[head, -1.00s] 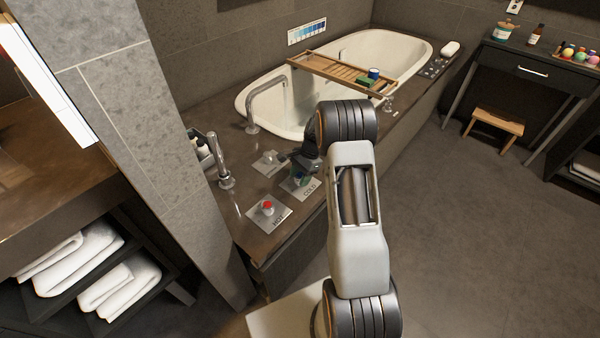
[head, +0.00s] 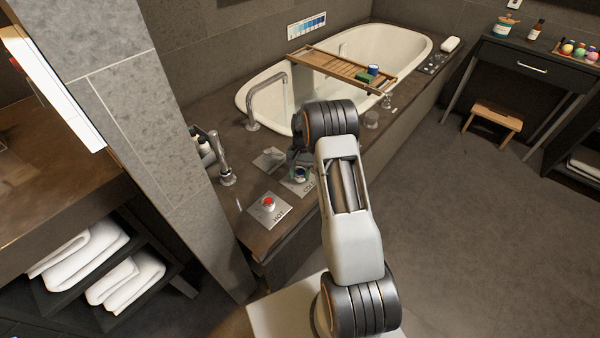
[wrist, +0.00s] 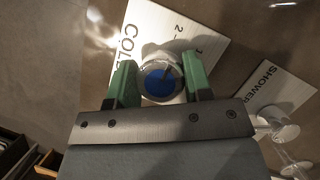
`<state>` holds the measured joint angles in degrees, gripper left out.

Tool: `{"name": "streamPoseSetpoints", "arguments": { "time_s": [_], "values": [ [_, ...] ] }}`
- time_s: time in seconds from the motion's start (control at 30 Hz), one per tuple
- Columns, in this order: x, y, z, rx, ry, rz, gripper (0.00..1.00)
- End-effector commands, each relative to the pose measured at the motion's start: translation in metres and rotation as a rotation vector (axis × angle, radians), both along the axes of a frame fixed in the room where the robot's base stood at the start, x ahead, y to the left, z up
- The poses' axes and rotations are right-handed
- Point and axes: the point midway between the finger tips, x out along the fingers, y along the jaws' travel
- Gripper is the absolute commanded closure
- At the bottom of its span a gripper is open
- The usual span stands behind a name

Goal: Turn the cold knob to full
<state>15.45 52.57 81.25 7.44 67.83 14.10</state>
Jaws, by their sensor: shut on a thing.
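The cold knob (wrist: 158,82) is a round metal knob with a blue cap and a dark pointer line. It sits on a pale plate (wrist: 185,22) lettered COLD with numbered marks, on the brown tub deck. My gripper (wrist: 157,80) is shut on the knob, with one green finger on each side of it. In the wrist view the pointer tilts up and to the right. In the head view my gripper (head: 301,174) is at the COLD plate, partly hidden by my arm.
The red-capped hot knob (head: 268,203) stands on its plate to the front left. A shower plate (wrist: 282,88) with a metal handle is close to the right in the wrist view.

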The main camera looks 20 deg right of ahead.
Motion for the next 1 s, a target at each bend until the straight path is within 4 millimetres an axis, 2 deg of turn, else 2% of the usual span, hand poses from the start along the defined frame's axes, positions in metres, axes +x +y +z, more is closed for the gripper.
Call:
{"name": "streamPoseSetpoints", "arguments": {
  "time_s": [0.67, 0.7, 0.93, 1.0],
  "values": [
    [-0.0002, -0.0008, 0.0001, -0.001, 0.0, 0.052, 0.78],
    [-0.0002, -0.0008, 0.0001, -0.001, -0.001, 0.052, 0.51],
    [-0.0002, -0.0005, 0.0001, -0.001, 0.0, 0.05, 0.29],
    [-0.0002, -0.0005, 0.0, 0.0, 0.0, 0.05, 0.29]
  ]
}}
